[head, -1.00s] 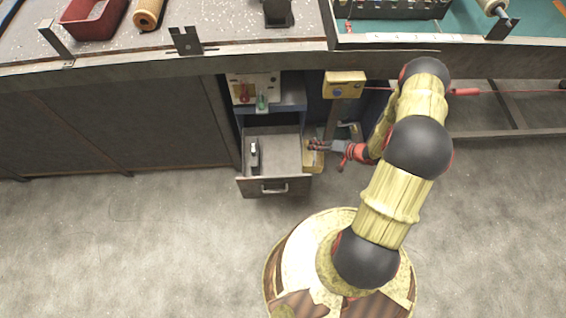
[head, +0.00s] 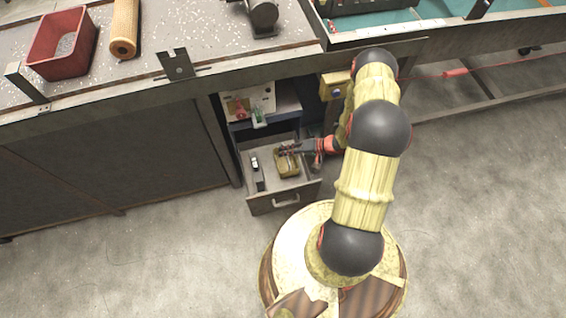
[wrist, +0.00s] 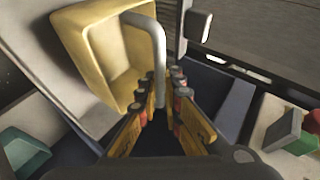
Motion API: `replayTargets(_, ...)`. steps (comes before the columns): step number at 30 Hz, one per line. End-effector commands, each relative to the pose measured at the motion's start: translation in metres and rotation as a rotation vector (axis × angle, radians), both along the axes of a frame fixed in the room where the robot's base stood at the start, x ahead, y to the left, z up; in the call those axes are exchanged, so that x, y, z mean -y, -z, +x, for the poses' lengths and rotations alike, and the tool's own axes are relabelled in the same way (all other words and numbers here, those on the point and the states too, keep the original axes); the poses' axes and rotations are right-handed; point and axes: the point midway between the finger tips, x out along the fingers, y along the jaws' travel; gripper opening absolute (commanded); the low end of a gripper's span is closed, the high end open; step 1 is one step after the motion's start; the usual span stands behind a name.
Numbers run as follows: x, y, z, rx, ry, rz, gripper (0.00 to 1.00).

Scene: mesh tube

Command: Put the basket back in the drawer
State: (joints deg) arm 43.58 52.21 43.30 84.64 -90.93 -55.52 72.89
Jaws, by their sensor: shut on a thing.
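The yellow basket (head: 284,166) with a grey handle is within the outline of the open drawer (head: 272,203) in the head view. My gripper (head: 292,149) reaches in from the right and is shut on the basket. In the wrist view, the basket (wrist: 82,48) hangs tilted at upper left. Its grey handle (wrist: 155,45) runs down between the fingertips of my gripper (wrist: 167,92). I cannot tell whether the basket touches the drawer floor.
A black and white item (head: 257,172) lies in the left of the drawer. A shelf with red and green items (head: 258,118) is above the drawer. The worktop (head: 140,70) overhangs the cabinet and carries a red bin (head: 63,46). The floor at left is clear.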

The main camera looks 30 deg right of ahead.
Motion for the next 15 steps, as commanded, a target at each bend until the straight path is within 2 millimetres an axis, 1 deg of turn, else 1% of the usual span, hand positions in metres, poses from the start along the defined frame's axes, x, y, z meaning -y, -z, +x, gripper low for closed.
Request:
replayTargets(1,-0.001,0.015,0.000,-0.001,0.000,0.002,0.00)
replayTargets(3,0.000,0.025,0.000,0.000,0.000,0.000,0.00)
replayTargets(8,0.000,0.037,0.000,0.001,0.000,0.001,0.00)
replayTargets(13,-0.001,0.061,0.000,-0.001,0.000,0.002,0.00)
replayTargets(15,0.000,0.067,0.000,0.001,0.000,0.001,0.00)
